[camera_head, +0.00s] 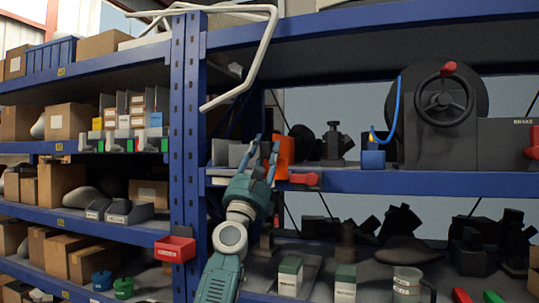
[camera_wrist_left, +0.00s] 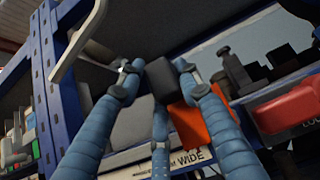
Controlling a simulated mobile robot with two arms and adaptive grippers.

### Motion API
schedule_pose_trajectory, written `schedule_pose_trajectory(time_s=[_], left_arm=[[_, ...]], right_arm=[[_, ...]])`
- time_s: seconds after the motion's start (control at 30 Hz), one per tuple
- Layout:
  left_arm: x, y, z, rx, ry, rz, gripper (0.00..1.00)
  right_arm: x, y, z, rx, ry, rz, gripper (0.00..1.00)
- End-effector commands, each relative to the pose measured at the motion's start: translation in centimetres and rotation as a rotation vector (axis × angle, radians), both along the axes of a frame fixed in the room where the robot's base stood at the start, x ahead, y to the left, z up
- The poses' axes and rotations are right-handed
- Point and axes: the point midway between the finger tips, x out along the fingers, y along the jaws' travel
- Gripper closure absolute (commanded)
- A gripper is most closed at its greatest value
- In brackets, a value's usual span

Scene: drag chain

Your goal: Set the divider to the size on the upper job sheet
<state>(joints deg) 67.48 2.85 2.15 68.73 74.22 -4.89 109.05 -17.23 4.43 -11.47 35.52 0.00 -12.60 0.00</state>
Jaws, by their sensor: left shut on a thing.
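My left gripper (camera_head: 265,150) is at the front edge of the middle shelf, right of the blue upright. In the left wrist view its blue fingers (camera_wrist_left: 155,80) are closed around a dark block (camera_wrist_left: 163,77), which may be the divider's knob. An orange block (camera_head: 285,157) stands just right of the fingers; it also shows in the wrist view (camera_wrist_left: 203,125). Below the fingers is a white label strip (camera_wrist_left: 150,163) reading "WIDE". A red lever (camera_head: 305,179) sits on the shelf edge to the right, with partly hidden lettering beside it in the wrist view. I cannot make out a job sheet.
A bent white tube frame (camera_head: 262,55) hangs above the gripper near the blue upright (camera_head: 188,130). A black handwheel machine (camera_head: 440,130) stands right on the shelf. A red bin (camera_head: 175,249) hangs lower left. Boxes and cups fill the lower shelf.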

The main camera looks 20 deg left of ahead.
Motion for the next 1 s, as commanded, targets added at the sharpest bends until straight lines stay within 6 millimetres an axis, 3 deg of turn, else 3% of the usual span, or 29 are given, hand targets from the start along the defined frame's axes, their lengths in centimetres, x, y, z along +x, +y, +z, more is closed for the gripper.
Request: schedule_pose_trajectory(time_s=[0.03, 0.1, 0.33, 0.37, 0.43, 0.77, 1.0], left_arm=[[-0.1, 1.1, -0.3, -0.004, -0.004, 0.006, 1.0], [-0.1, 1.7, 0.0, -0.006, -0.006, 0.006, 1.0], [-0.1, 1.7, 0.1, -0.007, -0.004, 0.006, 1.0], [-0.1, 1.7, 0.1, -0.006, -0.004, 0.005, 0.6], [-0.1, 1.6, 0.1, -0.006, -0.004, 0.005, 0.46], [-0.2, 1.4, 0.0, -0.004, -0.004, 0.001, 0.46], [-2.1, 1.5, -2.2, -0.009, -0.002, 0.002, 0.46]], right_arm=[[0.0, -0.1, -1.0, -0.001, 0.0, 0.0, 1.0], [0.0, -0.2, -1.1, -0.002, 0.0, 0.001, 1.0], [0.1, -0.3, -0.8, -0.004, -0.001, 0.001, 1.0], [0.1, -0.3, -0.8, -0.004, -0.001, 0.001, 1.0], [0.1, -0.3, -0.8, -0.004, -0.001, 0.001, 1.0], [0.2, -0.5, -0.8, -0.006, -0.002, 0.001, 1.0], [0.1, -0.3, -0.8, -0.004, -0.001, 0.001, 1.0]])
